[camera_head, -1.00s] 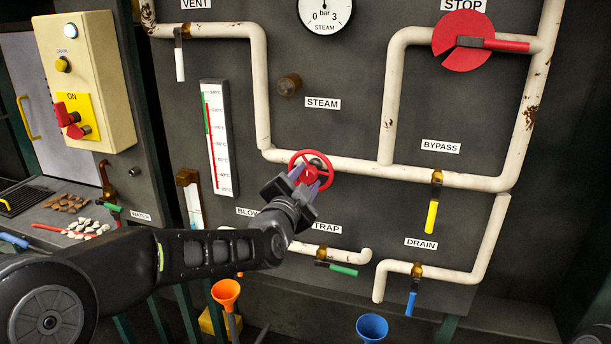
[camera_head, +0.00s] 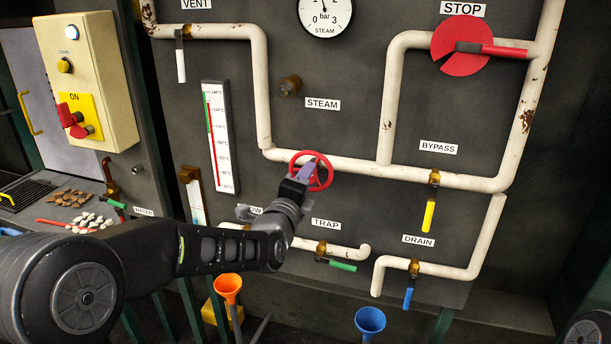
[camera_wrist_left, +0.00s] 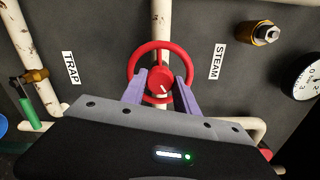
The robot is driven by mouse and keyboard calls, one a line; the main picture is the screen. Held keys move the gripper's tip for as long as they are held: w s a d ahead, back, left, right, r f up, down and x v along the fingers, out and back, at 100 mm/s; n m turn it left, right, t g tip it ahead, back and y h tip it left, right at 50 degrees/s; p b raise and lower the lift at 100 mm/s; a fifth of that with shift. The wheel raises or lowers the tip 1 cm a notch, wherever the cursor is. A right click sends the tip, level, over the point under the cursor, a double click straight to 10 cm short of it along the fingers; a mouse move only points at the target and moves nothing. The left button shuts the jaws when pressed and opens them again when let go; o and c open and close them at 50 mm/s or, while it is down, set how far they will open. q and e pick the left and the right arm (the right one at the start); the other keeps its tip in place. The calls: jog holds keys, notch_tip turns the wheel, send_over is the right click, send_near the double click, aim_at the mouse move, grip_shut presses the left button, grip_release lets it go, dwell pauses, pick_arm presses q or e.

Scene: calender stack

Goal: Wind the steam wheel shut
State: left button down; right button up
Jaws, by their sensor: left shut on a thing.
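The red steam wheel (camera_head: 329,169) sits on the pale pipe below the STEAM label (camera_head: 322,104). In the left wrist view the wheel (camera_wrist_left: 157,82) shows its round rim and a red hub with a white mark. My left gripper (camera_head: 306,173) reaches it from below. Its two purple fingers (camera_wrist_left: 160,78) lie on either side of the hub, across the lower rim, and the gripper is shut on the wheel. In the head view the gripper hides the wheel's lower left part. My right gripper is not in view.
The red STOP disc (camera_head: 457,38) is at upper right. The steam gauge (camera_head: 324,14) is above. Orange (camera_head: 228,286) and blue (camera_head: 370,320) funnels stand below.

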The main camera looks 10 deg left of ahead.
pick_arm(q)
jog(key=shift+m+p, duration=1.05)
jog(key=shift+m, duration=2.25)
jog(key=c, duration=0.9)
grip_release()
jog(key=s, duration=0.4)
jog(key=s+b, duration=0.1)
jog(key=s, duration=0.2)
jog(key=shift+s+a, duration=0.2)
jog(key=shift+s, duration=0.2)
